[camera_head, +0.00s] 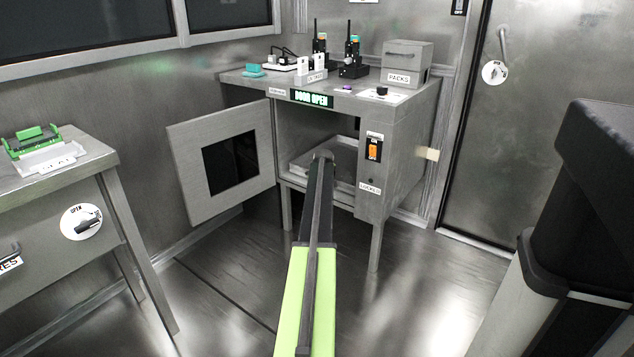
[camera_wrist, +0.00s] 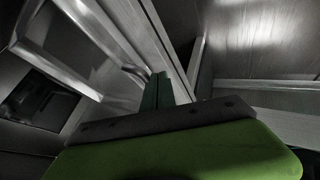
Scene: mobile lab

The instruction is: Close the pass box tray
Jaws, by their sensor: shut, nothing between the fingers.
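The pass box (camera_head: 400,140) stands at the back with its door (camera_head: 190,170) swung open to the left. Its display (camera_head: 311,98) reads "DOOR OPEN". A pale tray (camera_head: 303,163) shows inside the opening, partly hidden behind my arm. My arm reaches forward to the opening, and its far end hides my gripper in the head view. In the wrist view my gripper (camera_wrist: 157,91) is shut and empty, its narrow fingers together. A pale edge with a small curved handle lies close beyond the fingertips; I cannot tell whether they touch it.
An orange ON/OFF switch (camera_head: 374,149) is on the box's front. Radios (camera_head: 352,58) and a PACKS box (camera_head: 406,62) stand on top. A bench (camera_head: 85,165) with a green device is at the left. A dark object (camera_head: 580,200) fills the right foreground. Floor between is clear.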

